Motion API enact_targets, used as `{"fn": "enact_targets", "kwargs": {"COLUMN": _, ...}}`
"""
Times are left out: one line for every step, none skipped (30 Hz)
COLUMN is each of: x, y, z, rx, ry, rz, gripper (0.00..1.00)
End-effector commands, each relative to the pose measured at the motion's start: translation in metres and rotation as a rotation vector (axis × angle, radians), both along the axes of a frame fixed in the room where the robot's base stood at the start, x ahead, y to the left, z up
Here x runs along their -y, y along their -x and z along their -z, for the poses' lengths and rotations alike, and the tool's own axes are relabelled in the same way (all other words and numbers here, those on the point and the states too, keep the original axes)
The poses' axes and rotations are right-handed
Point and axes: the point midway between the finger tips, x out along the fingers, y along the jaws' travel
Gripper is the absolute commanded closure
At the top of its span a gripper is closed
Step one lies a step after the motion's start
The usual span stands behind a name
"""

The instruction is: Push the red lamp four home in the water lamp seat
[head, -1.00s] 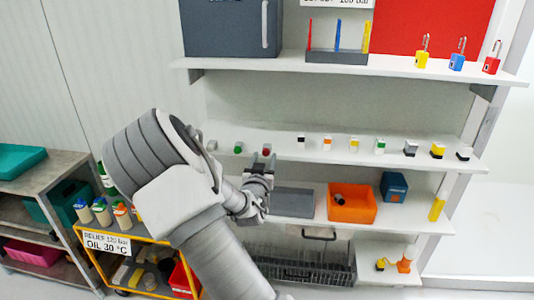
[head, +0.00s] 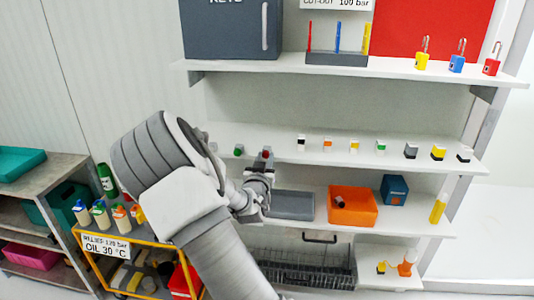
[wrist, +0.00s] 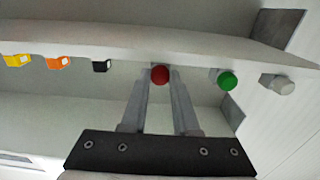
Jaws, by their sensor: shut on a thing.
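The red lamp four (head: 265,154) is a small round red-topped piece at the long middle shelf, in line with the row of small parts. My gripper (head: 265,160) is shut on it, with one finger on each side. In the wrist view the red lamp (wrist: 160,74) shows as a red disc between the two fingertips (wrist: 160,80). The shelf edge is close by it; I cannot tell whether the lamp is resting or lifted. I cannot make out the water lamp seat in these views.
A green lamp (head: 239,150) and a grey one (head: 212,147) stand left of my gripper. A black-topped part (head: 301,144) and several coloured parts stand to the right. Below are a grey tray (head: 292,206), an orange bin (head: 353,219) and a yellow cart (head: 150,239).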

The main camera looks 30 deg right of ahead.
Motion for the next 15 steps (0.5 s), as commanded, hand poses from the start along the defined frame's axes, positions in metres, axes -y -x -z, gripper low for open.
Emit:
{"fn": "enact_targets", "kwargs": {"x": 0.0, "y": 0.0, "z": 0.0, "rx": 0.0, "ry": 0.0, "rz": 0.0, "gripper": 1.0}}
{"fn": "enact_targets", "kwargs": {"x": 0.0, "y": 0.0, "z": 0.0, "rx": 0.0, "ry": 0.0, "rz": 0.0, "gripper": 1.0}}
{"fn": "enact_targets", "kwargs": {"x": -0.001, "y": 0.001, "z": 0.0, "rx": 0.0, "ry": 0.0, "rz": 0.0, "gripper": 1.0}}
{"fn": "enact_targets", "kwargs": {"x": -0.001, "y": 0.002, "z": 0.0, "rx": -0.001, "ry": -0.001, "rz": 0.0, "gripper": 1.0}}
{"fn": "enact_targets", "kwargs": {"x": -0.002, "y": 0.003, "z": 0.0, "rx": -0.001, "ry": -0.001, "rz": 0.0, "gripper": 1.0}}
{"fn": "enact_targets", "kwargs": {"x": -0.003, "y": 0.004, "z": 0.001, "rx": -0.001, "ry": -0.001, "rz": 0.0, "gripper": 1.0}}
{"fn": "enact_targets", "kwargs": {"x": -0.004, "y": 0.005, "z": 0.001, "rx": -0.002, "ry": -0.001, "rz": 0.0, "gripper": 1.0}}
{"fn": "enact_targets", "kwargs": {"x": -0.004, "y": 0.006, "z": 0.001, "rx": -0.001, "ry": -0.001, "rz": 0.0, "gripper": 1.0}}
{"fn": "enact_targets", "kwargs": {"x": -0.005, "y": 0.007, "z": 0.001, "rx": -0.001, "ry": -0.001, "rz": 0.0, "gripper": 1.0}}
{"fn": "enact_targets", "kwargs": {"x": -0.006, "y": 0.008, "z": 0.001, "rx": -0.001, "ry": -0.001, "rz": 0.0, "gripper": 1.0}}
{"fn": "enact_targets", "kwargs": {"x": -0.006, "y": 0.009, "z": 0.001, "rx": -0.001, "ry": -0.001, "rz": 0.001, "gripper": 1.0}}
{"fn": "enact_targets", "kwargs": {"x": -0.007, "y": 0.011, "z": 0.001, "rx": -0.001, "ry": -0.001, "rz": 0.001, "gripper": 1.0}}
{"fn": "enact_targets", "kwargs": {"x": -0.008, "y": 0.012, "z": 0.001, "rx": -0.001, "ry": -0.001, "rz": 0.001, "gripper": 1.0}}
{"fn": "enact_targets", "kwargs": {"x": -0.009, "y": 0.013, "z": 0.001, "rx": -0.001, "ry": -0.001, "rz": 0.001, "gripper": 1.0}}
{"fn": "enact_targets", "kwargs": {"x": -0.01, "y": 0.014, "z": 0.0, "rx": -0.001, "ry": -0.001, "rz": 0.0, "gripper": 1.0}}
